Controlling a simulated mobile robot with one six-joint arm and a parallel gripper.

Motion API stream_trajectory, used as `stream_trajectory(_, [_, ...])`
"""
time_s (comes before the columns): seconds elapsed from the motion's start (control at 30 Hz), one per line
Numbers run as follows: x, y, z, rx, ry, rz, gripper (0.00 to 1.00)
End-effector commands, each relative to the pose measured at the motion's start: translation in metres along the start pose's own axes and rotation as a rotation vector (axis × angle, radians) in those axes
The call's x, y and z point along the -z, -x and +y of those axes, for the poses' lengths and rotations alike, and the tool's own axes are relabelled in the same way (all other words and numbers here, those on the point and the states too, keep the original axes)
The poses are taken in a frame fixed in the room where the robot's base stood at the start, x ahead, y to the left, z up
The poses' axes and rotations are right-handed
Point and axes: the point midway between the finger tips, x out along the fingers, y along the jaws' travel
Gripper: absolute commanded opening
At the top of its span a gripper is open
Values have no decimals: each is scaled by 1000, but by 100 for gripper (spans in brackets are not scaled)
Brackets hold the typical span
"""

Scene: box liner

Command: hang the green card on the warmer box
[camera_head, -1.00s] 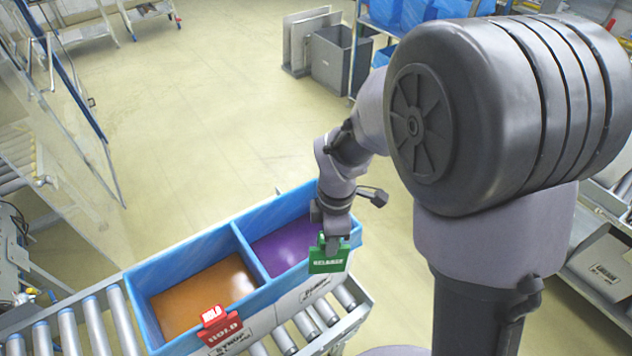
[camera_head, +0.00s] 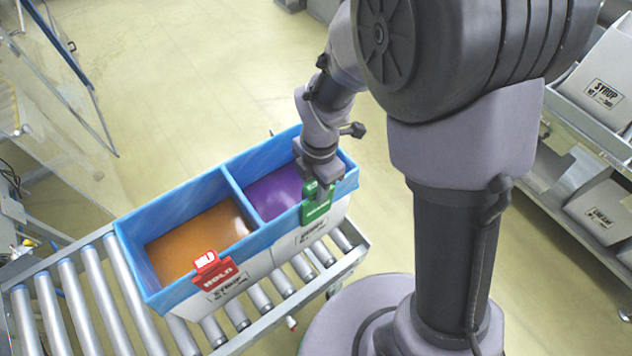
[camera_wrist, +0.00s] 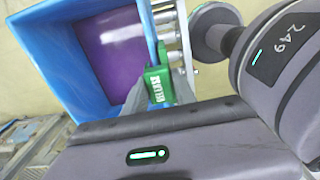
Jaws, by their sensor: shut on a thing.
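Two white boxes with blue liners stand side by side on the roller conveyor. The left box (camera_head: 133,243) has an orange inside, the warmer colour, and a red HOLD card (camera_head: 212,270) on its front rim. The right box (camera_head: 345,183) has a purple inside, which also shows in the wrist view (camera_wrist: 110,48). My gripper (camera_head: 319,187) is shut on the green card (camera_head: 318,208) at the right box's front rim. The green card also shows in the wrist view (camera_wrist: 158,86), against the rim; whether its hook rests on the rim is unclear.
The conveyor's rollers (camera_head: 97,295) run left of and in front of the boxes. A rack with white SYRUP boxes (camera_head: 603,92) stands at the right. A clear panel (camera_head: 65,110) stands at the left. The floor behind the boxes is open.

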Motion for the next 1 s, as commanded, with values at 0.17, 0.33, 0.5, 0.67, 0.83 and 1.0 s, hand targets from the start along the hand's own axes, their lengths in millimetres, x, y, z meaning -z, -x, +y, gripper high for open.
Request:
stream_trajectory(0.17, [-1,-25,0,1,-1,0,6])
stream_trajectory(0.33, [-1,-26,0,0,-1,0,6])
stream_trajectory(0.5, [-1,-26,0,0,-1,0,38])
stream_trajectory(0.67, [-1,-26,0,0,-1,0,58])
stream_trajectory(0.83, [-1,-26,0,0,-1,0,58])
stream_trajectory(1.0, [-1,-12,1,-3,-1,0,58])
